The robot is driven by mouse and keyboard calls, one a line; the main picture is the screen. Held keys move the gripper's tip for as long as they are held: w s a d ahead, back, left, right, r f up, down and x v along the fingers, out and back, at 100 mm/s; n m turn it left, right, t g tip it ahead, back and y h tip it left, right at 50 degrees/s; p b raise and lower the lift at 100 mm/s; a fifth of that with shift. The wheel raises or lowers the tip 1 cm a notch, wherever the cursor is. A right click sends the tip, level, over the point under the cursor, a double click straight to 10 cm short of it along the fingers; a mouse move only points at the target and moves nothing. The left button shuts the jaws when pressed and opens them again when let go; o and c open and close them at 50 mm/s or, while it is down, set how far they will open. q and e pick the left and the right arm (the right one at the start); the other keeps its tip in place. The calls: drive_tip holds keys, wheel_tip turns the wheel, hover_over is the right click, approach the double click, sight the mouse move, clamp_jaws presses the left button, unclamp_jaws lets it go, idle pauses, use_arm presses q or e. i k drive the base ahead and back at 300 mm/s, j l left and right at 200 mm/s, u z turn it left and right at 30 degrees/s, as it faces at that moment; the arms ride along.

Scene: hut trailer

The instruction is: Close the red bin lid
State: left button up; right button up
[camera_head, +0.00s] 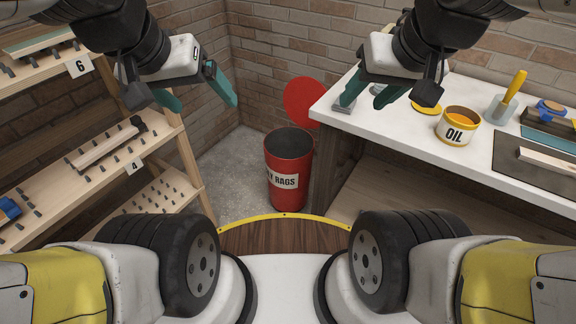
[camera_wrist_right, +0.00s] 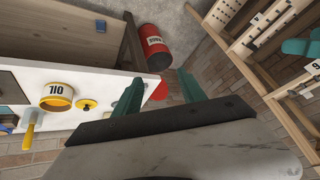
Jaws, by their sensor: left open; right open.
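The red bin (camera_head: 288,172) stands on the floor in the corner between the shelf and the table, with a label reading "RAGS". Its round red lid (camera_head: 302,102) stands open, tilted up behind the rim toward the wall. My left gripper (camera_head: 203,98) is open and empty, up and left of the bin. My right gripper (camera_head: 364,97) is open and empty, above the table's left end, right of the lid. In the right wrist view the bin (camera_wrist_right: 154,48) shows beyond the table edge, and part of the lid (camera_wrist_right: 160,90) shows between the fingers (camera_wrist_right: 157,92).
A white table (camera_head: 390,122) on the right holds an oil can (camera_head: 459,126), a yellow lid, a cup with a yellow-handled tool and trays. A wooden shelf (camera_head: 150,160) with pegs stands on the left. Bare floor (camera_head: 235,170) lies between shelf and bin.

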sight(300, 94)
drive_tip(key=i+j, duration=0.1)
drive_tip(key=i, duration=0.65)
drive_tip(key=i+j, duration=0.15)
drive_tip(key=i, duration=0.6)
